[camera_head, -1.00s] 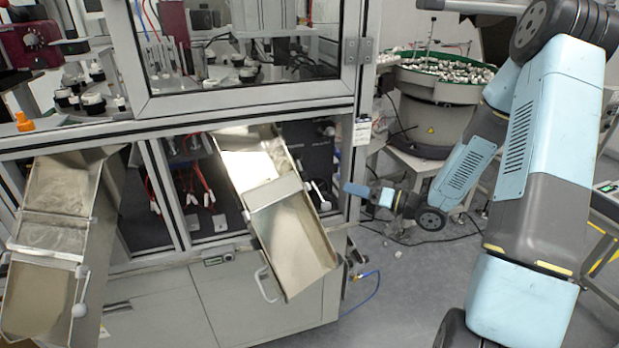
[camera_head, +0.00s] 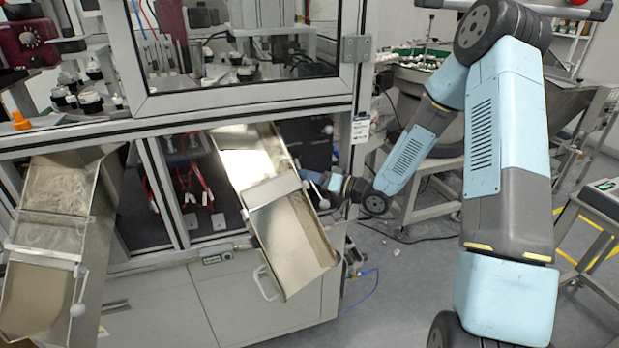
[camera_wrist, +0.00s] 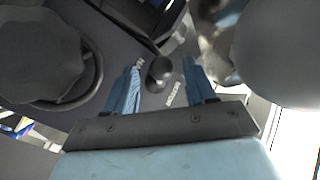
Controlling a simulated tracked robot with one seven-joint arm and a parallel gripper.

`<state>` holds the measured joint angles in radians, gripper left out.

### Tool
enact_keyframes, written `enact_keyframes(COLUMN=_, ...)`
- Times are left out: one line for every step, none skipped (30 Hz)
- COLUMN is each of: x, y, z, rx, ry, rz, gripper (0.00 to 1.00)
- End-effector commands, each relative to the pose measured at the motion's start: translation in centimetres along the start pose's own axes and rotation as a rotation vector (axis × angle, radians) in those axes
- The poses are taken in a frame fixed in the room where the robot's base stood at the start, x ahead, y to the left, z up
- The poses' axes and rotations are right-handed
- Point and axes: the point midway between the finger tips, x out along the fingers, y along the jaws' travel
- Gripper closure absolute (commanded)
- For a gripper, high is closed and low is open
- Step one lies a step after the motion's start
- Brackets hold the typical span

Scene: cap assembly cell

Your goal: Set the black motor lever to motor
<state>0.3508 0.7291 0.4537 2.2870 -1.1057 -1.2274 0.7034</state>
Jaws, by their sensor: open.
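The black motor lever (camera_wrist: 158,72) shows in the wrist view as a small dark round knob on a grey panel, with small white labels on both sides of it. My gripper (camera_wrist: 161,64) is open, with one blue finger left of the knob and one right of it. I cannot tell whether the fingers reach its depth or touch it. In the head view my gripper (camera_head: 336,184) is beside the right edge of the middle metal chute, in front of the dark panel (camera_head: 309,142). The lever is not discernible there, and its setting cannot be read.
A large black knob (camera_wrist: 45,50) lies left of the fingers in the wrist view, and a big grey rounded body (camera_wrist: 280,50) is close on the right.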

Motion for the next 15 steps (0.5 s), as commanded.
enact_keyframes(x=0.22, y=-0.01, z=0.02, rx=0.000, ry=0.000, rz=0.000, gripper=0.45)
enact_keyframes(x=0.30, y=-0.02, z=0.02, rx=0.000, ry=-0.001, rz=0.000, gripper=0.45)
enact_keyframes(x=0.38, y=-0.02, z=0.02, rx=0.000, ry=-0.001, rz=0.000, gripper=0.45)
enact_keyframes(x=0.41, y=-0.02, z=0.02, rx=0.000, ry=-0.001, rz=0.000, gripper=0.45)
enact_keyframes(x=0.43, y=-0.02, z=0.02, rx=0.000, ry=-0.001, rz=0.000, gripper=0.45)
enact_keyframes(x=0.43, y=-0.01, z=0.01, rx=0.000, ry=0.000, rz=0.000, gripper=0.45)
enact_keyframes(x=0.43, y=-0.01, z=0.01, rx=0.000, ry=0.000, rz=0.000, gripper=0.45)
enact_keyframes(x=0.42, y=-0.01, z=0.01, rx=0.000, ry=0.000, rz=0.000, gripper=0.45)
enact_keyframes(x=0.42, y=-0.01, z=0.01, rx=0.000, ry=0.000, rz=0.000, gripper=0.45)
enact_keyframes(x=0.41, y=-0.01, z=0.01, rx=0.000, ry=0.000, rz=0.000, gripper=0.45)
enact_keyframes(x=0.41, y=0.00, z=0.01, rx=0.000, ry=0.000, rz=0.000, gripper=0.46)
enact_keyframes(x=0.41, y=0.00, z=0.01, rx=0.000, ry=0.000, rz=0.000, gripper=0.49)
enact_keyframes(x=0.40, y=0.00, z=0.01, rx=0.000, ry=0.000, rz=0.000, gripper=0.52)
enact_keyframes(x=0.40, y=0.00, z=0.00, rx=0.000, ry=0.000, rz=0.000, gripper=0.55)
enact_keyframes(x=0.39, y=0.00, z=0.00, rx=0.000, ry=0.000, rz=0.000, gripper=0.59)
